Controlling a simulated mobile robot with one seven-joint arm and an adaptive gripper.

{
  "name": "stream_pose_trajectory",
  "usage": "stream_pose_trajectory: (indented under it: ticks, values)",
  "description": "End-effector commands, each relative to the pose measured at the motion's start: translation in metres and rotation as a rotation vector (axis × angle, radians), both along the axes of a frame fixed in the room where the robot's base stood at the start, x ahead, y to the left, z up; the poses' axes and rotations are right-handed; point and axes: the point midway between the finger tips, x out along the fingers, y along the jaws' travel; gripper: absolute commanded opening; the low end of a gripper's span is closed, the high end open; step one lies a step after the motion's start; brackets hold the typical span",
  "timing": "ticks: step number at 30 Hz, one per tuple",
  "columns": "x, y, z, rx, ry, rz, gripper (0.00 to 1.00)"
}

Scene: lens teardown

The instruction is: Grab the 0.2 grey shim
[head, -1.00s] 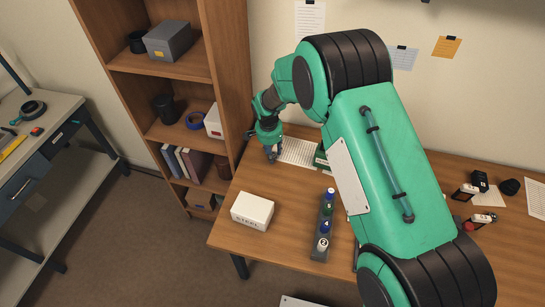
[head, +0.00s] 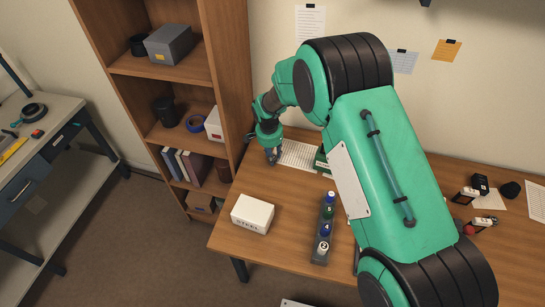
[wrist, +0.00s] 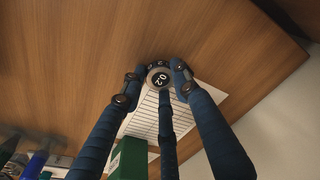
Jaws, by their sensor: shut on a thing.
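In the head view my gripper (head: 272,158) points down at the back left of the wooden table, beside a lined sheet. The shim cannot be made out there. I cannot tell whether it touches the table.
A lined paper (head: 297,154) and a green box (head: 322,160) are right of my gripper. A white box marked STEEL (head: 252,214) and a rack of several numbered bottles (head: 321,248) stand nearer the front. A wooden shelf (head: 229,110) rises on the left.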

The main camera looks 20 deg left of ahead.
Motion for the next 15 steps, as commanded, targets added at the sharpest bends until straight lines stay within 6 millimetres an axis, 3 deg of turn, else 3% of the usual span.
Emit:
stream_pose_trajectory:
  ticks: [10,15]
  values:
    - [0.001,0.0,0.036,0.001,-0.003,0.0,0.04]
    - [-0.021,-0.012,0.037,-0.001,0.001,0.0,0.04]
